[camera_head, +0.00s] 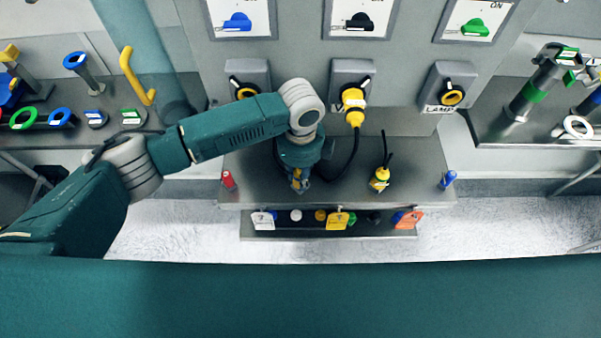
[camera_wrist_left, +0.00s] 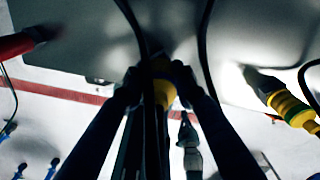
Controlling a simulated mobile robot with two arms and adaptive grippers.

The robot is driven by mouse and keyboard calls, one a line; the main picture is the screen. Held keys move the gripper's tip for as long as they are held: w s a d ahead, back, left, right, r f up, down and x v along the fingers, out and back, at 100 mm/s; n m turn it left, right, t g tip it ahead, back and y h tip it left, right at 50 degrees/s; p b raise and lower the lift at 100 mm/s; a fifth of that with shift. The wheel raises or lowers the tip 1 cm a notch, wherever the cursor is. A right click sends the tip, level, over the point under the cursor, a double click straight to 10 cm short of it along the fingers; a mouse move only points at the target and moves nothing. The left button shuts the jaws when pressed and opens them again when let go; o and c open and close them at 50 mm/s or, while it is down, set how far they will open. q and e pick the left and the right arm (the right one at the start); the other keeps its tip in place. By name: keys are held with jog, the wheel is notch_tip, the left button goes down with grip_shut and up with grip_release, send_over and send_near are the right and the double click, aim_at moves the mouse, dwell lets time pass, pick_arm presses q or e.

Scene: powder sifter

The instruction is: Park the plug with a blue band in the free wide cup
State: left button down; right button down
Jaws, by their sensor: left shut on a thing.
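My left gripper (camera_head: 300,186) points down over the steel shelf (camera_head: 265,165) in the head view. A third yellow plug (camera_head: 353,104) sits in the middle wall socket. I cannot make out a free wide cup; the gripper hides the shelf below it. My right gripper is out of view.
A red peg (camera_head: 229,180) and a blue peg (camera_head: 447,180) stand near the shelf's ends. A lower ledge (camera_head: 388,232) carries several coloured tags and knobs. The left wall socket (camera_head: 246,90) and right wall socket (camera_head: 451,94) hold no plug. Side benches flank the shelf.

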pick_arm(q)
jog(key=shift+f, duration=0.25)
jog(key=c, duration=1.3)
grip_release()
notch_tip(320, 180, up, 12)
jog(key=shift+r, duration=0.1)
